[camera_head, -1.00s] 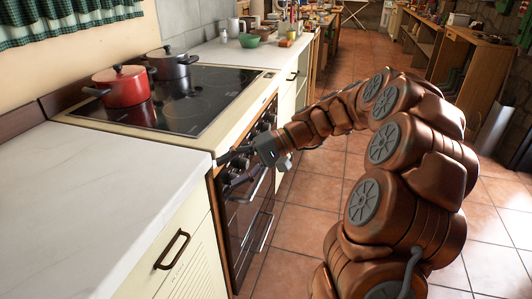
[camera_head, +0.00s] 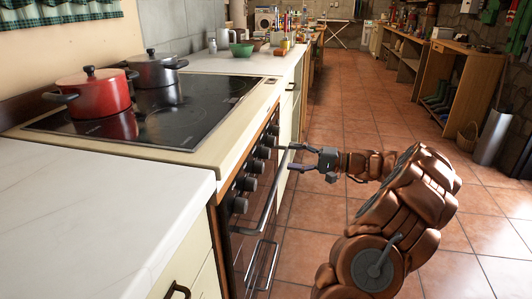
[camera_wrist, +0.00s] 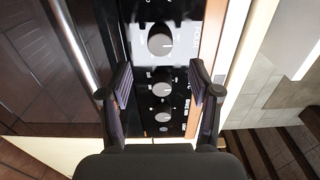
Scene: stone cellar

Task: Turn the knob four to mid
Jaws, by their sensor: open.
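The stove's front panel carries a row of several round dark knobs, from a near knob (camera_head: 239,205) to those farther along the panel (camera_head: 262,152). In the wrist view three grey knobs show: a large upper knob (camera_wrist: 160,41), a middle knob (camera_wrist: 162,90) and a lower knob (camera_wrist: 162,117). The open fingers (camera_wrist: 161,75) lie either side of the middle knob in the picture. Their pointer settings are too small to read.
An oven handle (camera_head: 268,192) runs along the front below the knobs. A red pot (camera_head: 94,94) and a dark pot (camera_head: 154,71) stand on the black cooktop (camera_head: 195,108). A white counter (camera_head: 95,205) is nearest. The tiled floor (camera_head: 335,125) beyond my gripper is open.

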